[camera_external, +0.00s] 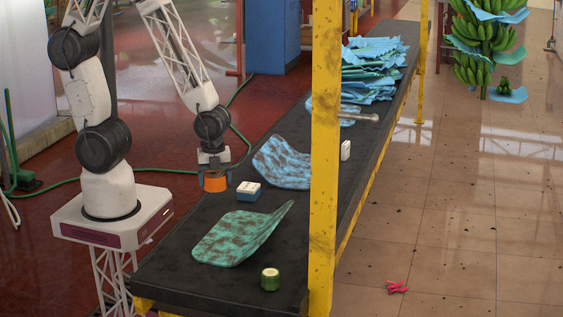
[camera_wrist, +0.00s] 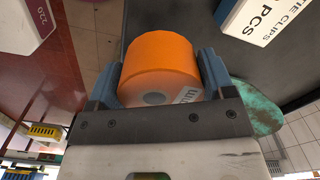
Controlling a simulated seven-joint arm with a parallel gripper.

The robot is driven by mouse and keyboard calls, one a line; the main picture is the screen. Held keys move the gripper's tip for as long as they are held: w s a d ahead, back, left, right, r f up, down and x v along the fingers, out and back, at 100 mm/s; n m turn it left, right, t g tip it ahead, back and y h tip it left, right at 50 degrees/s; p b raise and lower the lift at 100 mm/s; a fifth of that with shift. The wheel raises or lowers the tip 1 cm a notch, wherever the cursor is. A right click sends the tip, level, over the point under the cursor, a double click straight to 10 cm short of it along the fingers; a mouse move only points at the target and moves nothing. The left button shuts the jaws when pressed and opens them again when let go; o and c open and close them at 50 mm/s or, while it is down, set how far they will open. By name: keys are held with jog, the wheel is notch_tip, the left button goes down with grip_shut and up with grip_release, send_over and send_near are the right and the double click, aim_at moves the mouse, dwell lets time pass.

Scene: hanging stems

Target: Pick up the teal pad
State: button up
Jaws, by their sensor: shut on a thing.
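The teal pad (camera_external: 240,237) lies on the dark bench, brown-stained, with its right end curling up. Part of it shows in the wrist view (camera_wrist: 262,108), at the right behind my gripper. My gripper (camera_external: 214,180) is at the bench's left edge, up and to the left of the pad and apart from it. It is shut on an orange roll (camera_external: 215,182), which fills the space between the fingers in the wrist view (camera_wrist: 160,65). The pad is not in the gripper.
A blue and white box (camera_external: 249,191) stands between my gripper and the teal pad. A green can (camera_external: 270,279) stands near the pad's front. A blue stained pad (camera_external: 283,163) lies behind. A yellow post (camera_external: 324,160) rises along the bench's right side.

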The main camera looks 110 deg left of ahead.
jog(key=shift+w, duration=0.15)
send_over(267, 208)
jog(key=shift+w+d+f, duration=0.1)
jog(key=shift+f, duration=0.65)
jog(key=shift+f, duration=0.15)
dwell(0.4)
jog(key=shift+f, duration=1.6)
jog(key=shift+f, duration=0.1)
jog(key=o, duration=1)
